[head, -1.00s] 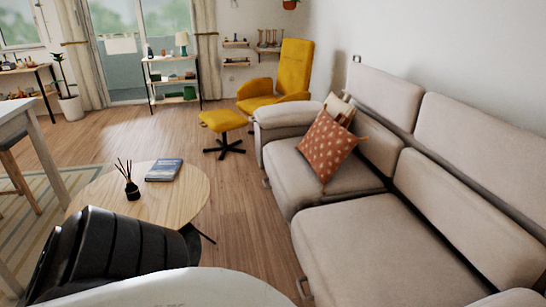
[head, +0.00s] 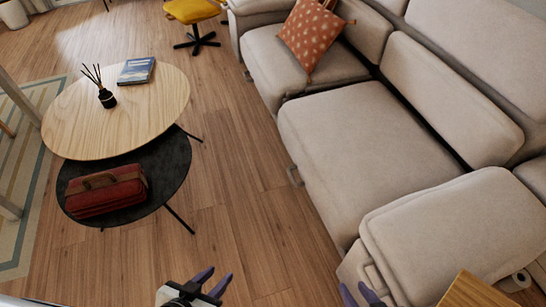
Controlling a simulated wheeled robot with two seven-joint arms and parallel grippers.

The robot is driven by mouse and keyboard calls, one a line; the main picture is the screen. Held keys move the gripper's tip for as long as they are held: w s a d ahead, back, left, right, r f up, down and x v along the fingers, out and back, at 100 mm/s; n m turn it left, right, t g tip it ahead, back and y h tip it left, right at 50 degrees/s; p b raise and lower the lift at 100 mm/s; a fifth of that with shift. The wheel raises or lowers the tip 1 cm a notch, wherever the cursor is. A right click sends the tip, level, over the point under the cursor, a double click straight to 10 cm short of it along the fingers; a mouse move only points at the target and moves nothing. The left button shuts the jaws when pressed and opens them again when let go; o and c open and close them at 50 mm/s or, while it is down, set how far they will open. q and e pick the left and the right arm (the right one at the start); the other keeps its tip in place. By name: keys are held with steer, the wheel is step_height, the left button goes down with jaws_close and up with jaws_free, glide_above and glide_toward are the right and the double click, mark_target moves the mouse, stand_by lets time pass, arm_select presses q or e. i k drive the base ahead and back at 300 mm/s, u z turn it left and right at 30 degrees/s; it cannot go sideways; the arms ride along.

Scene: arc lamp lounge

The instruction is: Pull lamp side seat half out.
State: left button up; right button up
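The beige sofa fills the right side of the head view. No lamp is in view, so I cannot tell which seat is on the lamp side. My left gripper (head: 216,276) is open and empty above the floor at the bottom edge. My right gripper (head: 359,292) is open and partly cut off, in front of the sofa's near armrest (head: 440,225). Neither touches a seat.
A round wooden table (head: 140,105) with a book (head: 136,71) and reed diffuser (head: 107,98) stands left. A lower black table (head: 165,165) holds a red bag (head: 105,192). A patterned cushion (head: 310,35) lies on the far seat. Wooden floor (head: 235,190) between is clear.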

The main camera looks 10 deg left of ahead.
mark_target(356, 150)
steer(key=z, duration=2.3)
steer(key=k, duration=1.15)
steer(key=u, duration=1.4)
steer(key=i, duration=1.5)
steer(key=u, duration=0.05)
